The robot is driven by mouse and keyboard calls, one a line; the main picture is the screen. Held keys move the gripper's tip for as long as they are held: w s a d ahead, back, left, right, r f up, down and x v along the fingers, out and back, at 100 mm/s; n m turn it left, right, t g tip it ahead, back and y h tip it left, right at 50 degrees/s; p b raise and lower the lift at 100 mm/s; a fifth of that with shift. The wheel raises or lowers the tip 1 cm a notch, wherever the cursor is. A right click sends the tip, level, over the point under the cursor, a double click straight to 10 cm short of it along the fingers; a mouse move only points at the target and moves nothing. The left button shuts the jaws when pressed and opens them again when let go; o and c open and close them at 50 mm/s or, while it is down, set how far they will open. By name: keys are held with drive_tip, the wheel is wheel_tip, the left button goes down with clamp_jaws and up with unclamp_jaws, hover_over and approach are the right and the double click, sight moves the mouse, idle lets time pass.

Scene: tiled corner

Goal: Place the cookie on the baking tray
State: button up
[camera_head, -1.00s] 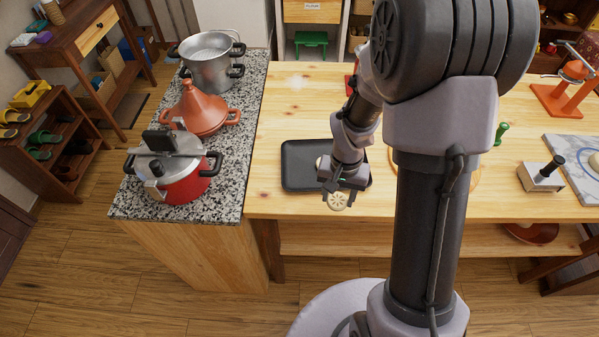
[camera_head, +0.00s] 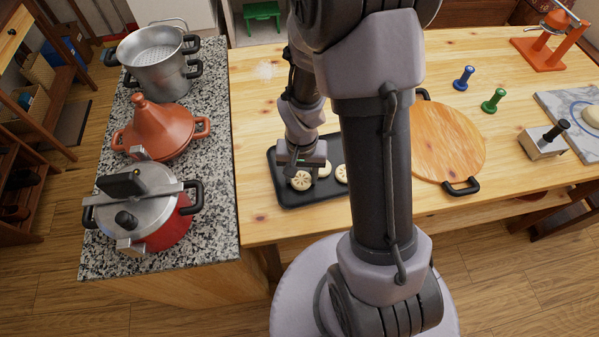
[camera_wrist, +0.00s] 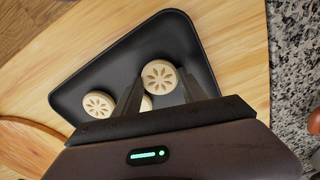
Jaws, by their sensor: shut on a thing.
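The baking tray (camera_head: 292,199) is a black, shallow, rounded rectangle on the wooden table; it also shows in the wrist view (camera_wrist: 72,88). My gripper (camera_head: 300,171) is over its left part, pointing down. In the wrist view my gripper (camera_wrist: 160,88) has its fingers on either side of a round pale cookie (camera_wrist: 159,77) with a flower pattern. This held cookie (camera_head: 301,180) is at or just above the tray floor; I cannot tell if it touches. Two similar cookies lie on the tray, one (camera_head: 342,174) to the right and one (camera_head: 324,170) partly hidden by my gripper.
A granite counter (camera_head: 217,150) on the left bears a red pressure cooker (camera_head: 165,236), an orange tagine (camera_head: 160,130) and a steel pot (camera_head: 160,77). A round wooden board (camera_head: 448,140) lies right of the tray. Green (camera_head: 493,101) and blue (camera_head: 464,78) stamps stand behind it.

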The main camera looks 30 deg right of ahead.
drive_tip(key=shift+s+f, duration=0.1)
drive_tip(key=shift+f, duration=0.1)
drive_tip(key=o, duration=1.3)
drive_tip(key=shift+r, duration=0.15)
wheel_tip(320, 180, up, 12)
drive_tip(key=p, duration=0.5)
wheel_tip(320, 180, up, 11)
drive_tip(key=t, duration=0.3)
hover_over(301, 178)
drive_tip(key=s+a, duration=0.2)
drive_tip(key=a, duration=0.2)
drive_tip(key=s+a+r+t, duration=0.1)
drive_tip(key=s+r, duration=0.1)
drive_tip(key=r, duration=0.1)
drive_tip(key=s+a+r+n+t+y, duration=0.1)
drive_tip(key=s+a+r, duration=0.1)
drive_tip(key=s+r, duration=0.1)
drive_tip(key=s+a+r+y, duration=0.1)
drive_tip(key=s+a+r, duration=0.1)
drive_tip(key=s+r, duration=0.1)
drive_tip(key=shift+t, duration=0.4)
